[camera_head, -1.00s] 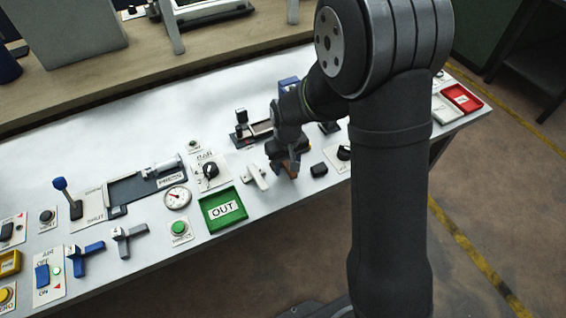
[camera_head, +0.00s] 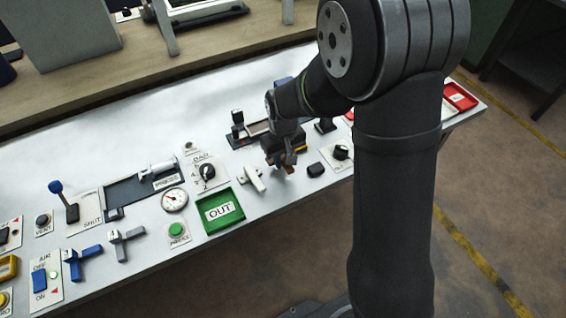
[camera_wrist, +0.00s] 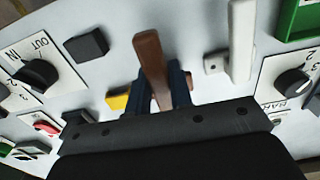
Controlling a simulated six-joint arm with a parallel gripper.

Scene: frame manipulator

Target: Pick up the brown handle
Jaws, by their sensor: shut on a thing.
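The brown handle (camera_wrist: 150,62) is a narrow wooden-brown bar in the wrist view, with a second brown piece below it. My gripper (camera_wrist: 162,88) is shut on it, its dark blue fingers on either side of the lower part. In the head view my gripper (camera_head: 284,160) is low over the white bench, right of the white handle. Only a little of the brown handle (camera_head: 288,169) shows there under the fingers. I cannot tell whether it is clear of the surface.
The white handle (camera_head: 254,179) and the green OUT tray (camera_head: 221,211) are to the left. A black block (camera_head: 316,170) and black knob (camera_head: 341,152) are close on the right. A yellow block (camera_wrist: 118,101) is beside my gripper.

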